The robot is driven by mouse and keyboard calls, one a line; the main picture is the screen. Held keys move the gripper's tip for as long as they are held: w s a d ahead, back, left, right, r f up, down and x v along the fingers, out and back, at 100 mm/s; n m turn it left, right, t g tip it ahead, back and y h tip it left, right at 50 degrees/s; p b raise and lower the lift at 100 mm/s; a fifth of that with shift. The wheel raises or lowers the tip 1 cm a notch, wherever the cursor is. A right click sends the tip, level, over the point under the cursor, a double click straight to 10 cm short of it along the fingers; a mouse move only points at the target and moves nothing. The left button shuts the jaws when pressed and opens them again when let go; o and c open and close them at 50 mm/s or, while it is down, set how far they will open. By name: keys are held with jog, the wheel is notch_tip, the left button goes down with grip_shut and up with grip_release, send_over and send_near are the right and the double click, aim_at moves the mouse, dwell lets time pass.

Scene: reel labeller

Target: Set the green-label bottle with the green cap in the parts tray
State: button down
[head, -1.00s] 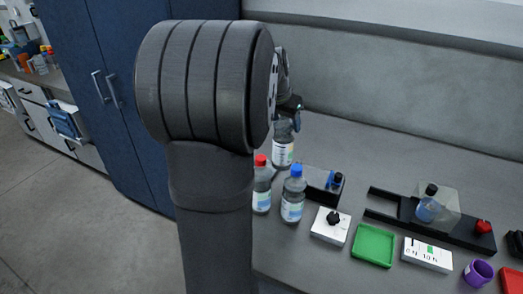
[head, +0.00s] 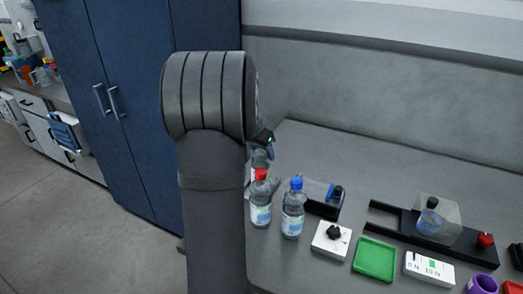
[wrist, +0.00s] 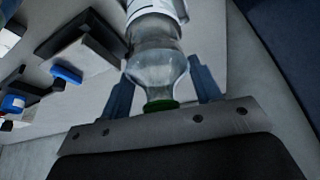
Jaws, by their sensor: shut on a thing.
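My gripper (wrist: 163,88) is shut on a clear bottle (wrist: 157,60) with a green cap (wrist: 160,105). In the wrist view the cap is close to the gripper's base and a white label shows at the top edge; its colour marks are cut off. In the head view the held bottle (head: 260,158) is mostly hidden behind my arm and the red-cap bottle. A shallow green tray (head: 375,258) lies empty on the bench, well to the right of my gripper. I cannot tell which one is the parts tray.
A red-cap bottle (head: 261,205) and a blue-cap bottle (head: 293,212) stand in front of the held bottle. A black holder (head: 323,208), a white knob box (head: 331,240), a black fixture (head: 400,222) and a white N-marked block (head: 429,268) crowd the way right. The back of the bench is clear.

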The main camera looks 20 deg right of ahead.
jog(key=shift+c, duration=2.3)
grip_release()
jog(key=shift+f, duration=0.1)
jog(key=v, duration=1.2)
jog(key=x, duration=1.1)
jog(key=shift+d+f, duration=0.1)
jog(key=shift+f, duration=0.1)
jog(key=shift+w+d, duration=0.1)
jog(key=shift+w, duration=0.05)
jog(key=shift+r, duration=1.8)
